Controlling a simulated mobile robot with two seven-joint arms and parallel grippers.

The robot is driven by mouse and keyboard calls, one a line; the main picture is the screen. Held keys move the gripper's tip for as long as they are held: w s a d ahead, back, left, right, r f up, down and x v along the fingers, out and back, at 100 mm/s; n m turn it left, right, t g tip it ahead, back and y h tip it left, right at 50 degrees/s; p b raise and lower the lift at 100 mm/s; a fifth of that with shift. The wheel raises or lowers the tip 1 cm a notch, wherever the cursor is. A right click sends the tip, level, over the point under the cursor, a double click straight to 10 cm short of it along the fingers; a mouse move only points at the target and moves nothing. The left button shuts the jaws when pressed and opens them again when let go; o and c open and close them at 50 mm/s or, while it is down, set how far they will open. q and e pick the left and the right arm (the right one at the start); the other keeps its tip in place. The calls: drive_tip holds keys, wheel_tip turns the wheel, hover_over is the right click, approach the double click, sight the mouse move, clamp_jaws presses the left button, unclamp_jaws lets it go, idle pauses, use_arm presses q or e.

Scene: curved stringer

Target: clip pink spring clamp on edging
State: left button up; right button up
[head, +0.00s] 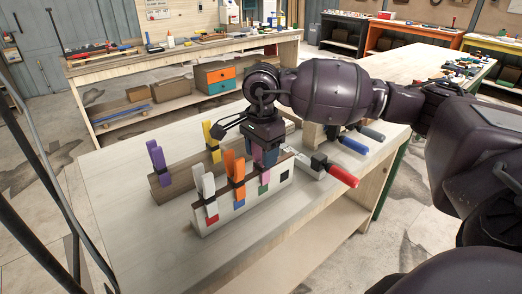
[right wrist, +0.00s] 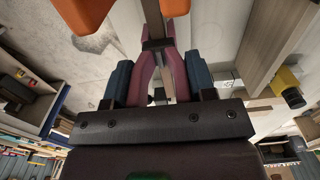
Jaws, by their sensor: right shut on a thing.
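My right gripper (head: 264,157) points down over the white board (head: 215,222) at the front of the table. In the right wrist view its blue fingers (right wrist: 152,88) are shut around the mauve-pink handles of the pink spring clamp (right wrist: 173,72). The pink clamp's lower end (head: 264,178) shows below the fingers, at the board above a pink label. I cannot tell whether its jaws still grip the board. The brown wooden edging (head: 183,181) stands behind the board, with a purple clamp (head: 158,162) and a yellow clamp (head: 212,140) on it. My left gripper is not in view.
A white clamp (head: 204,187) and an orange clamp (head: 235,170) stand on the board, left of my gripper. Red-handled (head: 342,176) and blue-handled (head: 354,145) bar clamps lie to the right. The table's left front is clear.

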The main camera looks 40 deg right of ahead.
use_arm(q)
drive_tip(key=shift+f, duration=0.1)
use_arm(e)
drive_tip(key=shift+f, duration=0.1)
drive_tip(key=o, duration=1.1)
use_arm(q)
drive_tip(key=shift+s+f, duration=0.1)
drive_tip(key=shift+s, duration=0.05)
use_arm(e)
drive_tip(key=shift+o, duration=0.2)
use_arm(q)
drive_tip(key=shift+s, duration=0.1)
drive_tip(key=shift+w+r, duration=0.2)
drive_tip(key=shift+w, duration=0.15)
use_arm(e)
wheel_tip(320, 180, up, 11)
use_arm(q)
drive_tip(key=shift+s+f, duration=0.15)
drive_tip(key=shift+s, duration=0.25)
use_arm(e)
drive_tip(key=shift+f, duration=0.1)
